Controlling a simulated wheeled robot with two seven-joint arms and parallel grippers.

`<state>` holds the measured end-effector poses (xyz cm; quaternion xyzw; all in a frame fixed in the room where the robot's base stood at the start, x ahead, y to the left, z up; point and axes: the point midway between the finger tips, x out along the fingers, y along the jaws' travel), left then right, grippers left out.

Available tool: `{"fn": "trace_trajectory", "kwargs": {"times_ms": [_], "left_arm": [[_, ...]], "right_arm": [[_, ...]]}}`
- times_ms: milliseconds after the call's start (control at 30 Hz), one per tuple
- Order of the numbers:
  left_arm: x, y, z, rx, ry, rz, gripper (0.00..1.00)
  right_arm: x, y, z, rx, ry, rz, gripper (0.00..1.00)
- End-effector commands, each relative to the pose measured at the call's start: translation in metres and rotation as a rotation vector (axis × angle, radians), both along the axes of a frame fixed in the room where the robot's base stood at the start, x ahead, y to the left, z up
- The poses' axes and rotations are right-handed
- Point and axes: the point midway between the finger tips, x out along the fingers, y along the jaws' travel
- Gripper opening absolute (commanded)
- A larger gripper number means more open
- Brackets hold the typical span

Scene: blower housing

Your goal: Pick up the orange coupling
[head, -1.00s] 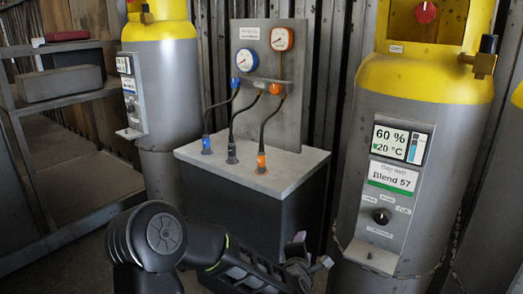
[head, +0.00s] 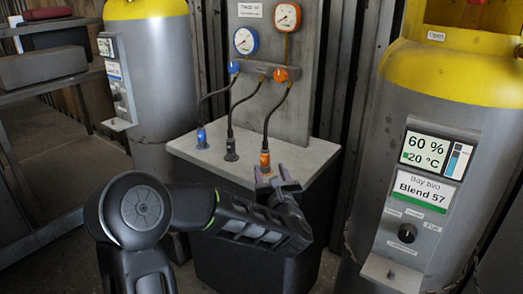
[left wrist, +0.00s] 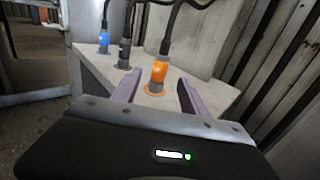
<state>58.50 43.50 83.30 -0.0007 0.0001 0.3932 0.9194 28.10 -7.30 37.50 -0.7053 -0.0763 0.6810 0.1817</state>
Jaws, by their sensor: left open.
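The orange coupling (head: 265,159) stands upright on the grey bench top, at the end of a black hose. In the left wrist view the orange coupling (left wrist: 159,70) sits in an orange ring on the bench, ahead of my fingers and framed by the gap between them. My left gripper (head: 274,174) is open and empty, just in front of the coupling at the bench's front edge. Its two purple fingers (left wrist: 156,92) also show in the left wrist view. I cannot tell whether they touch the coupling. My right gripper is not in view.
A blue coupling (head: 202,138) and a dark coupling (head: 231,149) stand on the bench top (head: 310,155) to the left. A gauge panel (head: 290,110) rises behind. Grey and yellow cylinders (head: 160,75) flank the bench. The bench's right corner is clear.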

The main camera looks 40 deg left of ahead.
Motion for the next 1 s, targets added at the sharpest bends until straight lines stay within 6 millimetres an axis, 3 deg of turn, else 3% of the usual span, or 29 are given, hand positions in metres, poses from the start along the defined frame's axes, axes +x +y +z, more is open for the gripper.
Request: {"fn": "trace_trajectory", "kwargs": {"times_ms": [367, 667, 1000], "left_arm": [[0.000, 0.000, 0.000, 0.000, 0.001, -0.001, 0.52], [0.017, 0.018, 0.000, -0.001, 0.001, 0.000, 0.52], [0.019, 0.020, 0.000, 0.000, 0.001, 0.000, 0.52]], "right_arm": [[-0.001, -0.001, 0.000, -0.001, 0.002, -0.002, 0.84], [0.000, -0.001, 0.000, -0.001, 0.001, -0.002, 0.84], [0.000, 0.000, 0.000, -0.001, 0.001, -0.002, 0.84]]}}
